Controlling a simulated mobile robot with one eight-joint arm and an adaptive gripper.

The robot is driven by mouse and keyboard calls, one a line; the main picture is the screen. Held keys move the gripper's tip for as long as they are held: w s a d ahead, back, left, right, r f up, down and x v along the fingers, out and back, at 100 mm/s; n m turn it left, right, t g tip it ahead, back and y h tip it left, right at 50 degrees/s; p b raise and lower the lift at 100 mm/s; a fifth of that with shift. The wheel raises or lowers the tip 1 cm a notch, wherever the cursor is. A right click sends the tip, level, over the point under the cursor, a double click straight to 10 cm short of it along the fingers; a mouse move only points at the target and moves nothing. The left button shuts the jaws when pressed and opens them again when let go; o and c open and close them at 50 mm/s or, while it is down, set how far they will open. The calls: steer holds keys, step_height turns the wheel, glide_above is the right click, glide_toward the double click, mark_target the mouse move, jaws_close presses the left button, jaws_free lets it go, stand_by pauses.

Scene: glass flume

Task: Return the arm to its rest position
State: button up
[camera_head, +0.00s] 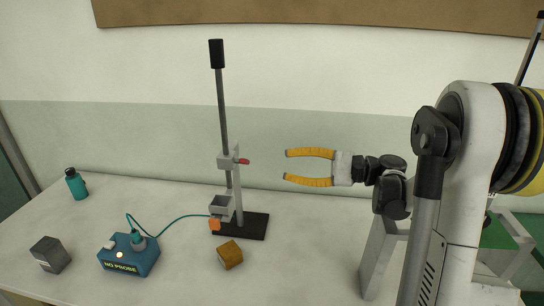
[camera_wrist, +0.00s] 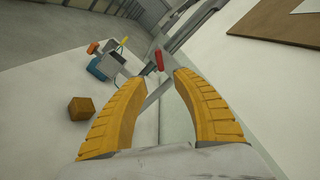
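My gripper (camera_head: 309,167) has two yellow ribbed fingers. In the head view it is raised above the white table, right of the stand, with its fingers apart and pointing left. Nothing is between the fingers. In the wrist view the gripper (camera_wrist: 160,82) is also open, and the stand's post lies beyond the fingertips. My arm reaches in from the right side of the head view.
A stand (camera_head: 222,110) with a black base, small tray and red knob is left of my gripper. A brown block (camera_head: 230,255), blue box reading "NO PROBE" (camera_head: 128,256), grey block (camera_head: 50,254) and teal bottle (camera_head: 76,184) stand on the table (camera_head: 300,265).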

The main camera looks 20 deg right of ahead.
steer(key=s+a+f+n+g+h, duration=0.1)
steer(key=s+a+f+n+h, duration=0.15)
steer(key=a, duration=0.35)
steer(key=s+a+f+n+g+h, duration=0.1)
steer(key=s+a+g+h, duration=0.1)
steer(key=s+a+h, duration=0.3)
steer(key=s+d+f+n+t+h, duration=0.1)
steer(key=s+f+n+h, duration=0.4)
steer(key=s, duration=0.8)
steer(key=n+h, duration=0.3)
steer(key=n, duration=0.1)
steer(key=shift+d+n, duration=0.25)
steer(key=shift+n, duration=0.1)
